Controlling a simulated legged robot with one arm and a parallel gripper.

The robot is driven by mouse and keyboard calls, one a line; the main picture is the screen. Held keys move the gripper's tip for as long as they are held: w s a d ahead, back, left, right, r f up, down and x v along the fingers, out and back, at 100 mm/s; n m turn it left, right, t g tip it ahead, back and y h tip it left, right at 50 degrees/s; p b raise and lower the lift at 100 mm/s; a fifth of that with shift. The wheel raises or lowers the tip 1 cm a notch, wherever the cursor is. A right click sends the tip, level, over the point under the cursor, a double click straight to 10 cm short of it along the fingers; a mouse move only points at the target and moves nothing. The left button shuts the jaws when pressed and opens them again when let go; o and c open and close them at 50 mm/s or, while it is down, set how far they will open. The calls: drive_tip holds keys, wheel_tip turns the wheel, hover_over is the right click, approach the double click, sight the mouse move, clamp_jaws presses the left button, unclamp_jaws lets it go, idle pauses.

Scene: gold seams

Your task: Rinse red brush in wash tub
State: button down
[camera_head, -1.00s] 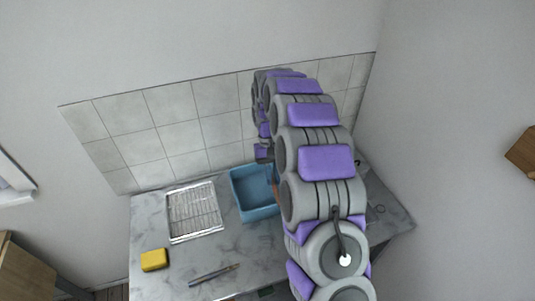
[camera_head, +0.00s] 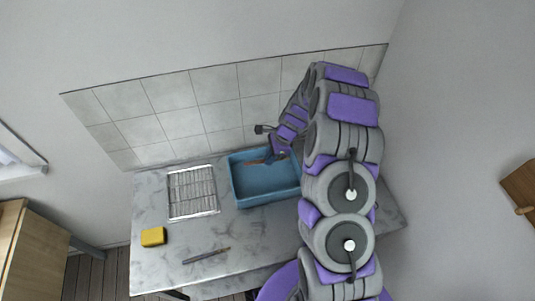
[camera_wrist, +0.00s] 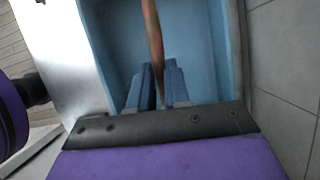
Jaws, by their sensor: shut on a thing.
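The blue wash tub (camera_head: 266,188) stands on the counter, right of the wire rack. My gripper (camera_head: 274,156) is over the tub's far part, with the arm reaching in from the right. In the wrist view my gripper (camera_wrist: 160,85) is shut on a slim reddish-brown brush (camera_wrist: 153,32). The brush stretches away from the fingers, with the tub's blue walls and floor (camera_wrist: 195,45) behind it. In the head view the brush (camera_head: 253,162) shows small and lies over the tub's far-left inside. Its far end is cut off in the wrist view. I cannot tell if it touches the tub.
A wire rack (camera_head: 193,192) lies left of the tub. A yellow sponge (camera_head: 152,237) sits at the counter's front left. Another slim brush-like tool (camera_head: 206,256) lies near the front edge. The tiled wall (camera_head: 195,115) is close behind. The marble counter (camera_head: 240,232) is clear before the tub.

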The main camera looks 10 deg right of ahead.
sight(264, 160)
drive_tip(key=shift+d+f, duration=0.2)
drive_tip(key=shift+d, duration=0.3)
drive_tip(key=a+f+b, duration=0.2)
drive_tip(key=a, duration=0.1)
drive_tip(key=shift+a+f, duration=0.15)
drive_tip(key=shift+a, duration=0.1)
drive_tip(key=shift+f, duration=0.4)
drive_tip(key=d+f+b, duration=0.2)
drive_tip(key=d+f, duration=0.1)
drive_tip(key=a+f+b, duration=0.2)
drive_tip(key=f, duration=0.1)
drive_tip(key=shift+a+b, duration=0.15)
drive_tip(key=shift+b, duration=0.25)
drive_tip(key=shift+a+f+b, duration=0.2)
drive_tip(key=shift+f+b, duration=0.2)
drive_tip(key=shift+f, duration=0.2)
drive_tip(key=shift+d+f, duration=0.2)
drive_tip(key=shift+d, duration=0.1)
drive_tip(key=shift+d+f, duration=0.1)
drive_tip(key=shift+d, duration=0.75)
drive_tip(key=shift+a, duration=1)
drive_tip(key=shift+d, duration=0.85)
drive_tip(key=shift+a, duration=0.7)
drive_tip(key=shift+d, duration=0.55)
